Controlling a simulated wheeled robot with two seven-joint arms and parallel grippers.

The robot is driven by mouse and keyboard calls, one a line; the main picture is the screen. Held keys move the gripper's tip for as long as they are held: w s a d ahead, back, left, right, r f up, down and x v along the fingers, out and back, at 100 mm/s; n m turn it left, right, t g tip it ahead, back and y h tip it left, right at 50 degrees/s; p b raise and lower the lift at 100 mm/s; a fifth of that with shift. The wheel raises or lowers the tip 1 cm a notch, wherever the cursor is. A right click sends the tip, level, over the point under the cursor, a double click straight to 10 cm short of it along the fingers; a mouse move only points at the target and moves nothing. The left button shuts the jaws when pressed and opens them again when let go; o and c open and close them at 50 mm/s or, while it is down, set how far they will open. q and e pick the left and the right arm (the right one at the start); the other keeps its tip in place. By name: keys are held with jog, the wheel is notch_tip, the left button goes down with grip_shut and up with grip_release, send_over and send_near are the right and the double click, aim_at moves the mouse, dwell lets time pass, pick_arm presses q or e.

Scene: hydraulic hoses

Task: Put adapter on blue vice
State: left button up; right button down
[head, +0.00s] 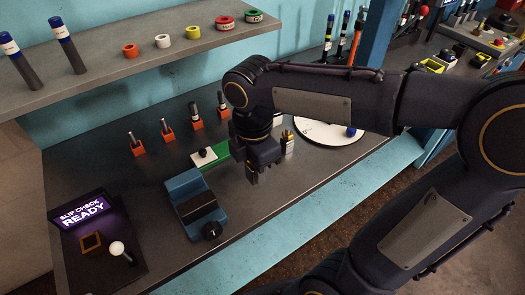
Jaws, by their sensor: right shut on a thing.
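The blue vice (183,187) stands on the grey bench, with dark jaws and a round black knob at its front. Nothing shows clamped between its jaws. My right gripper (252,178) points down, to the right of the vice and apart from it, a little above the bench. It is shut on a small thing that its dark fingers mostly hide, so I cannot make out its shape. I cannot pick out the adapter for certain. A small upright piece with a brass-coloured tip (287,141) shows just right of the gripper. My left gripper is not in view.
Several orange holders (136,146) with upright fittings stand further back. A white round plate (318,132) is behind my right arm. A slip check panel (82,211) is at the left. A shelf (120,64) overhangs the back.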

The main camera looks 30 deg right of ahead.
jog(key=w+d+f, duration=0.2)
jog(key=w, duration=0.1)
jog(key=w+d+f, duration=0.2)
jog(key=w+f, duration=0.1)
jog(key=w+d+f+p, duration=0.1)
jog(key=w+d+f, duration=0.1)
jog(key=w+f, duration=0.1)
jog(key=f, duration=0.3)
jog(key=shift+w+d+f, duration=0.2)
jog(key=shift+w, duration=0.05)
jog(key=shift+f, duration=0.25)
jog(key=shift+f, duration=0.15)
jog(key=c, duration=1.1)
grip_release()
